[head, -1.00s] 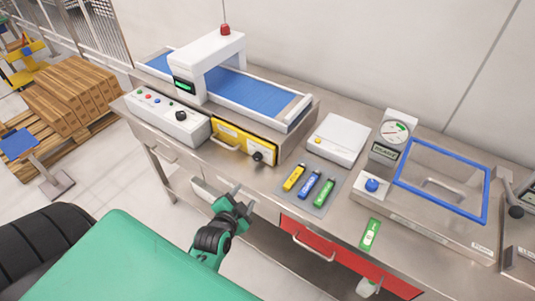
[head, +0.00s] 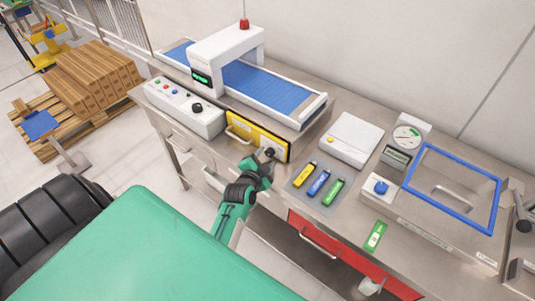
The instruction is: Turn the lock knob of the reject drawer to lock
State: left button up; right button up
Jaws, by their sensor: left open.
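The yellow reject drawer (head: 245,131) is set in the front of the conveyor unit (head: 262,85) and looks closed. It has a pale bar handle on its left part. The dark lock knob (head: 270,153) is at the drawer's right end, partly hidden by my left gripper. My left gripper (head: 265,157) is open, with its fingertips at the knob. I cannot tell whether the fingers touch it. My right gripper is not in view.
A control box (head: 184,107) with buttons and a black knob stands left of the drawer. A mat (head: 302,192) with yellow, blue and green tools lies to the right. A white scale (head: 352,138) and a blue-rimmed chamber (head: 452,192) stand farther right. A red drawer (head: 335,258) is below.

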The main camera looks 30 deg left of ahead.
aim_at(270, 153)
pick_arm(q)
jog(key=shift+x, duration=1.2)
jog(key=shift+c, duration=0.4)
jog(key=c, duration=0.9)
